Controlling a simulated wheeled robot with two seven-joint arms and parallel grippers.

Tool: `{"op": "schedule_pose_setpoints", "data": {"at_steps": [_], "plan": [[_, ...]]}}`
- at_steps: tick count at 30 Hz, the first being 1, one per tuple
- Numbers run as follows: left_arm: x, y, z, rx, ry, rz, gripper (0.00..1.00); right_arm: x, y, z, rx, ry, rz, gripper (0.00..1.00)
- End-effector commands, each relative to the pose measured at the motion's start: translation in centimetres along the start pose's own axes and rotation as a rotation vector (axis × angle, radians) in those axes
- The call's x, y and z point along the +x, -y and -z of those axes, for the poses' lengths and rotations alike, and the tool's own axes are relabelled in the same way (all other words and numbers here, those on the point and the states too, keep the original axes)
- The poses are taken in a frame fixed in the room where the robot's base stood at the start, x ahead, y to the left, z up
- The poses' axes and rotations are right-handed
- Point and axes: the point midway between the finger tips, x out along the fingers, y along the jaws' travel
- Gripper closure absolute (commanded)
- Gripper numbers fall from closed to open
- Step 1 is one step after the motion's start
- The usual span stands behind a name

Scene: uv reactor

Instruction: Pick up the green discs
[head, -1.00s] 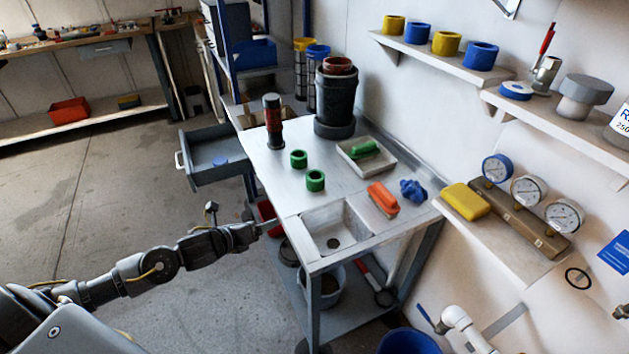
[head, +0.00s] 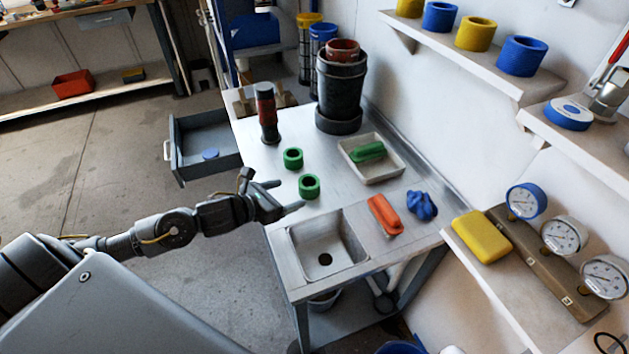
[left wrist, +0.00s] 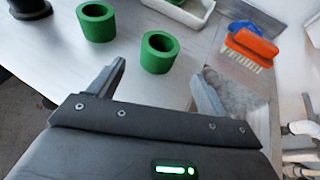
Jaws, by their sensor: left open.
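Two green discs, thick rings with a hole, stand on the metal table. The nearer disc (head: 309,186) is just beyond my left gripper (head: 284,194), and the farther disc (head: 293,158) is behind it. In the left wrist view the nearer disc (left wrist: 159,52) sits ahead of the gap between my open, empty fingers (left wrist: 160,88). The farther disc (left wrist: 96,21) is up and to the left, outside the left finger. My right gripper is not in view.
A sink (head: 327,246) lies at the table's near end. A white tray (head: 371,170) with a green-handled item, an orange brush (head: 384,214) and a blue cloth (head: 421,205) are to the right. A dark red-banded cylinder (head: 267,113) and a black pot (head: 341,92) stand behind.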

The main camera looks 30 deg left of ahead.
Motion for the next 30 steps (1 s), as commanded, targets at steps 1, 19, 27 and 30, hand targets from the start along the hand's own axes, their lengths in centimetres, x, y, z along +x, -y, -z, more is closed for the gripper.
{"op": "schedule_pose_setpoints", "data": {"at_steps": [1,19,27,30], "plan": [[0.5,-0.2,0.2,-0.004,0.001,-0.005,0.23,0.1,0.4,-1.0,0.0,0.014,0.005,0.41],[6.4,0.1,0.0,-0.002,-0.003,-0.006,0.23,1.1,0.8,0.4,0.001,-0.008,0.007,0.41],[9.7,-0.2,0.3,-0.004,0.001,-0.004,0.23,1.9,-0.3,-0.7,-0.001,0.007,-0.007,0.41],[10.1,-0.2,0.3,-0.004,0.0,-0.003,0.23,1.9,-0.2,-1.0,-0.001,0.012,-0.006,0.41]]}}
